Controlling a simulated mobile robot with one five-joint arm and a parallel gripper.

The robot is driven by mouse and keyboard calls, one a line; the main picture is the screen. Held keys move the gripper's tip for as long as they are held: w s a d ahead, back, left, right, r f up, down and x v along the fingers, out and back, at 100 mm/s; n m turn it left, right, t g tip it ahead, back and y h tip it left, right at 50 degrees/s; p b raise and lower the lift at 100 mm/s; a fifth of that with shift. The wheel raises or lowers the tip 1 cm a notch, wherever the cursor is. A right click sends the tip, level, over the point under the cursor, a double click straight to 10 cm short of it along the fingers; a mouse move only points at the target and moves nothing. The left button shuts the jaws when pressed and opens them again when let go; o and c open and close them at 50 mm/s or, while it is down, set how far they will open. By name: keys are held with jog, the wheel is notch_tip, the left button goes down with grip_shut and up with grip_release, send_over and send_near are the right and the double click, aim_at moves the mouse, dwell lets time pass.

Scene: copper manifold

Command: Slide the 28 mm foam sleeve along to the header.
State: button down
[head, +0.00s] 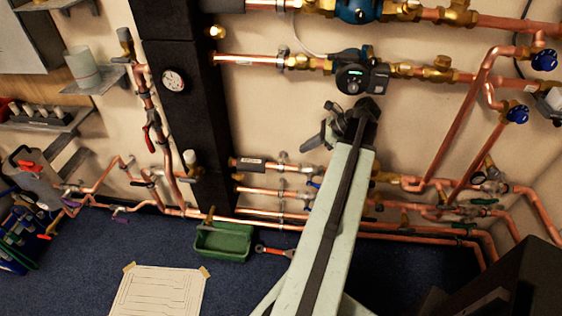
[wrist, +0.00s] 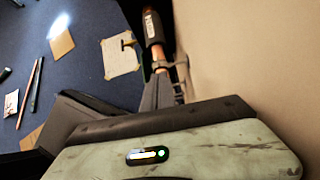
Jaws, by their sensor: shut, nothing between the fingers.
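The dark foam sleeve (head: 250,164) with a pale label sits around a copper pipe, close to the right side of the tall black header (head: 190,110). I cannot tell whether its end touches the header. In the wrist view the sleeve (wrist: 152,28) is at the top, with bare copper pipe (wrist: 158,55) below it. My gripper (head: 308,143) is shut and empty, to the right of the sleeve and apart from it. In the wrist view its grey fingers (wrist: 164,88) point up toward the pipe and clip, hiding part of the pipe.
A pipe clip (head: 283,158) stands on the sleeve's pipe, right of the sleeve. Other copper pipes run below, and a pump (head: 360,78) sits above. A green tray (head: 224,241) and a red-handled tool (head: 273,251) lie on the blue floor. The wall is close behind.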

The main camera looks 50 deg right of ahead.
aim_at(285, 165)
jog(key=b+x, duration=0.7)
jog(key=x, duration=0.3)
jog(key=shift+a+f, duration=0.2)
jog(key=shift+f, duration=0.1)
jog(key=w, duration=0.1)
jog(key=w+a, duration=0.1)
jog(key=w, duration=0.1)
jog(key=shift+a+r, duration=0.25)
jog(key=shift+a, duration=0.15)
jog(key=shift+w+a, duration=0.2)
jog(key=shift+w, duration=0.2)
jog(key=shift+w+a, duration=0.45)
jog(key=shift+w, duration=0.3)
jog(key=shift+r, duration=0.15)
